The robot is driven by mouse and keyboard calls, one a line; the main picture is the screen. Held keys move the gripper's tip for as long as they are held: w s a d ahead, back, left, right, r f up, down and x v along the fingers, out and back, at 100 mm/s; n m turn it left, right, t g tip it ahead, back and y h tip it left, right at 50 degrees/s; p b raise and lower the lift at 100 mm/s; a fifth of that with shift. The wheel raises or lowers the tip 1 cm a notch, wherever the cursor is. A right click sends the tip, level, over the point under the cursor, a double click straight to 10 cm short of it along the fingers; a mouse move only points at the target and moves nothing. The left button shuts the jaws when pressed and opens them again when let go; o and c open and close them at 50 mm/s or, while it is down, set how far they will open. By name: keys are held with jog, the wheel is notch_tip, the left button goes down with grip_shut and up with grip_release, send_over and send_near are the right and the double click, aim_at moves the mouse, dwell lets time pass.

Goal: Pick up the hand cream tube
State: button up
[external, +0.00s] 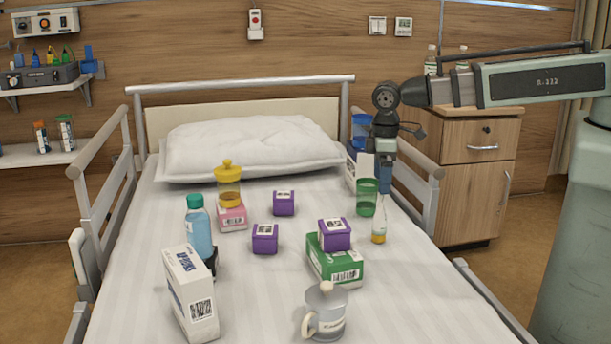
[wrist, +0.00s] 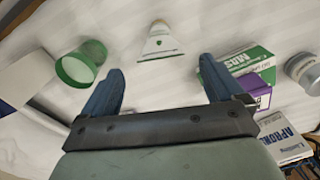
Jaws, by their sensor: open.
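The hand cream tube appears to be the pale, tapered item with a small green mark in the wrist view (wrist: 161,45). It lies beyond my fingertips, roughly centred between them and apart from both. In the external view, a slim pale item with a yellowish lower part (external: 379,232), likely the same tube, is on the bed's right side below my gripper (external: 384,185). My gripper points down with blue fingers, open and empty; in the wrist view (wrist: 160,82) both fingers show, spread apart.
A green cup (external: 367,198) is close left of the tube. A green box (external: 335,263) with a purple box (external: 334,235) on top is left and nearer the camera. A grey mug (external: 325,312) and an aprons box (external: 190,294) are nearer still. A bed rail (external: 415,165) borders the right.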

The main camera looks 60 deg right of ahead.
send_over(380, 216)
jog(key=d, duration=0.2)
jog(key=shift+w+d+f, duration=0.1)
jog(key=shift+w+f, duration=0.15)
jog(key=shift+f, duration=1.05)
jog(key=shift+w+d+f, duration=0.1)
jog(key=shift+w+f, duration=0.1)
jog(key=shift+f, duration=1.05)
jog(key=c, duration=1.4)
jog(key=shift+c, duration=0.2)
jog(key=shift+r, duration=0.1)
